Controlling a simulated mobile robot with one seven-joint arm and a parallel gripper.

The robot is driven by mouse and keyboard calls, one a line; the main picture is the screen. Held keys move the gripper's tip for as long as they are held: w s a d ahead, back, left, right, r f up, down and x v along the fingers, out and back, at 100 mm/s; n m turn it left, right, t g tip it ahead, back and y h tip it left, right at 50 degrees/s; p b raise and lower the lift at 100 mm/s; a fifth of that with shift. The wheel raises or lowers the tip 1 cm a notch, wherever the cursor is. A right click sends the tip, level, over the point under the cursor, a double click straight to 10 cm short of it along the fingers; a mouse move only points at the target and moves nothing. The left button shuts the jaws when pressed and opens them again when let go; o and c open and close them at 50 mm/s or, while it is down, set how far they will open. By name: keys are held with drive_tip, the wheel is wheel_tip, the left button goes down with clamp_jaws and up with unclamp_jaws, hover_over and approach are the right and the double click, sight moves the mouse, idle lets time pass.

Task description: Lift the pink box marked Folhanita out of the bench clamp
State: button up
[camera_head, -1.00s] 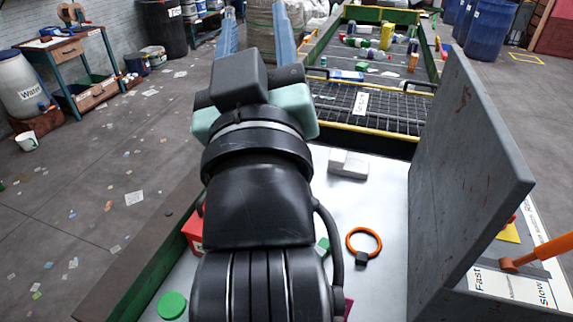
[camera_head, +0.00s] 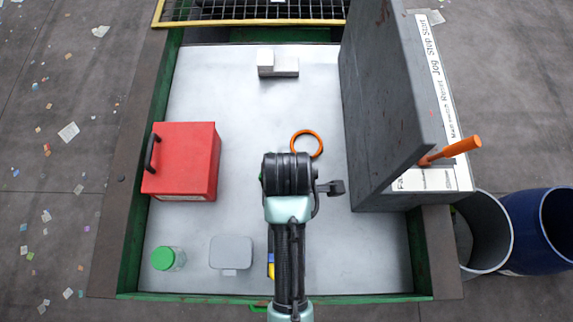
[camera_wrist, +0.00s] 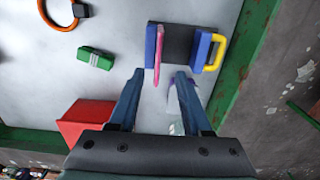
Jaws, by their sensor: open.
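In the wrist view the bench clamp (camera_wrist: 203,48) has two blue jaws, a dark bed between them and a yellow handle on the right. The pink box (camera_wrist: 158,58) shows as a thin upright edge by the clamp's left jaw; its marking cannot be read. My gripper (camera_wrist: 160,72) is open and empty, its two fingers pointing at the clamp. The pink box lies between the fingertips in the picture; how far below is unclear. In the head view my arm hides the gripper and the pink box, and only a blue and yellow bit of the clamp (camera_head: 271,264) shows.
A red toolbox (camera_head: 180,162) stands at left. A green-lidded jar (camera_head: 163,259) and a grey object (camera_head: 231,250) are near the front edge. A tall grey panel (camera_head: 385,100) stands at right.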

wheel_tip(320, 180, down, 10)
drive_tip(key=shift+w+f+p, duration=0.15)
drive_tip(key=shift+p, duration=0.4)
clamp_jaws()
idle(0.4)
wheel_tip(320, 180, up, 9)
drive_tip(key=s+p, duration=0.2)
drive_tip(key=p, duration=0.6)
drive_tip(key=shift+s, duration=0.3)
idle(1.0)
